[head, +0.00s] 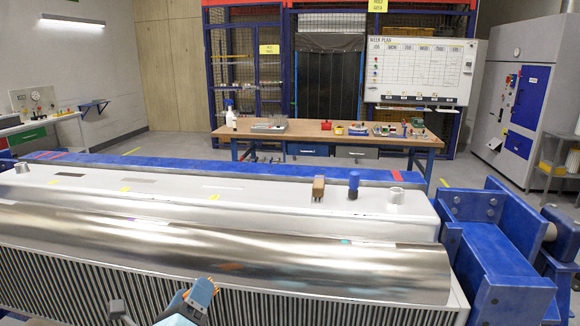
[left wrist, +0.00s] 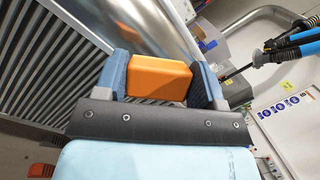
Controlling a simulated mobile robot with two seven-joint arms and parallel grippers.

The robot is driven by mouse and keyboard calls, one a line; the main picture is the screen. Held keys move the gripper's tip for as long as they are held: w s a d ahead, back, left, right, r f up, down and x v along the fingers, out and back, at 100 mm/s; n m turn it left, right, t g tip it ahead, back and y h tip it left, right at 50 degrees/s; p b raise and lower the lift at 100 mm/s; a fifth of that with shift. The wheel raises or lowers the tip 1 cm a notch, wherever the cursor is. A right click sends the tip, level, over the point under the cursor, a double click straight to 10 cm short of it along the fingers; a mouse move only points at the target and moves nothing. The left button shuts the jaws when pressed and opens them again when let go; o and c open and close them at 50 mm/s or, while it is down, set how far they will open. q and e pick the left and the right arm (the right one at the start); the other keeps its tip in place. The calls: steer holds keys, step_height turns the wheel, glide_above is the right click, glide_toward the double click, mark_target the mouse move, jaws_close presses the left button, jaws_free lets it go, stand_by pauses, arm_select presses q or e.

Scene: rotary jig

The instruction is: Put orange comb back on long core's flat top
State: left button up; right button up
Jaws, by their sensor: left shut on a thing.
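The orange comb (left wrist: 158,78) shows in the left wrist view as a plain orange block between the blue finger pads. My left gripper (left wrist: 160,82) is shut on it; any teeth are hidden. In the head view my left gripper (head: 200,297) is at the bottom edge, in front of the ribbed face, low and away from the flat top. The long core's pale flat top (head: 250,195) runs across the middle of the head view, behind a polished rounded surface (head: 250,250). A brown block (head: 318,188) and a blue-topped peg (head: 354,185) stand toward its right end. My right gripper is not seen.
A short metal ring (head: 396,195) stands near the flat top's right end, and another (head: 22,168) at its left. A blue frame (head: 500,260) bounds the right end. The flat top's middle is mostly clear. A wooden workbench (head: 290,132) stands behind.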

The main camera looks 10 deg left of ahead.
arm_select(q)
steer(key=shift+m+g+h, duration=0.3)
steer(key=shift+m, duration=0.1)
steer(key=r, duration=0.1)
steer(key=a+r+p, duration=0.1)
steer(key=r, duration=0.1)
steer(key=r+p, duration=0.1)
steer(key=shift+a+r, duration=0.2)
steer(key=shift+a, duration=0.05)
steer(key=w+r+m+g+h, duration=0.4)
steer(key=w+m+g+h, duration=0.4)
steer(key=m+g+h, duration=0.1)
steer(key=shift+r+m+g+h, duration=0.3)
steer(key=shift+m+g+h, duration=0.1)
steer(key=shift+m+h, duration=0.25)
steer(key=shift+w+m+g, duration=0.35)
steer(key=shift+g, duration=0.15)
